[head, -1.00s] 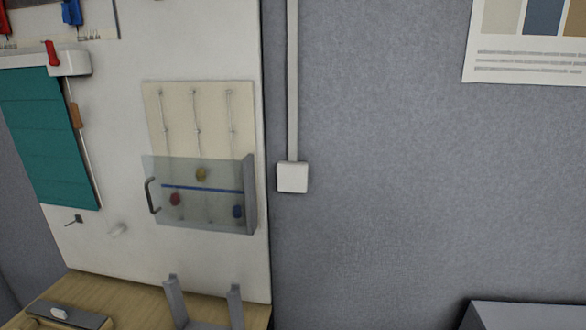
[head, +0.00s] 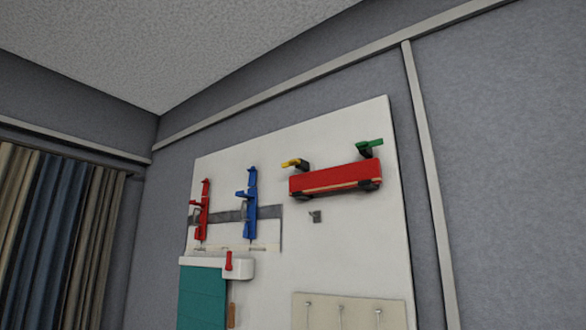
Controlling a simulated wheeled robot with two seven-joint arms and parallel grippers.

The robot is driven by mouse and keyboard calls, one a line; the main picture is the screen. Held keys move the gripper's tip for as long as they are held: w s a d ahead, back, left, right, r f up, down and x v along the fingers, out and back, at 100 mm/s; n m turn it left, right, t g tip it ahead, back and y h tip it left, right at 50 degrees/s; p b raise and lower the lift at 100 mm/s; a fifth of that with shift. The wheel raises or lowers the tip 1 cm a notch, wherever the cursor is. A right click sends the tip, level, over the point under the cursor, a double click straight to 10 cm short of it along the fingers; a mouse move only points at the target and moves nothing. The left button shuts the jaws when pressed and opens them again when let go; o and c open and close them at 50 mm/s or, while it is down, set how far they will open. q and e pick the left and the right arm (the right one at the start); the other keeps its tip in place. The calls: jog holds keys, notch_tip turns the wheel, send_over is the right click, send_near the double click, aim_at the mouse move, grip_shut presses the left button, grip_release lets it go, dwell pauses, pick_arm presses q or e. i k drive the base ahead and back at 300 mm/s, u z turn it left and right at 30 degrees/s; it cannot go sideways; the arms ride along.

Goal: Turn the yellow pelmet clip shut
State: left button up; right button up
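The yellow pelmet clip (head: 293,163) is at the upper left end of a red pelmet (head: 335,179), high on a white board. Its yellow lever points left, with a dark part at its right end beside the pelmet. I cannot tell how far either clip is turned. Neither of my grippers is in view.
Curtains (head: 55,230) hang at the left.

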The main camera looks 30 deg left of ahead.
aim_at(294, 162)
jog(key=z, duration=0.75)
jog(key=k, duration=0.65)
jog(key=u, duration=0.75)
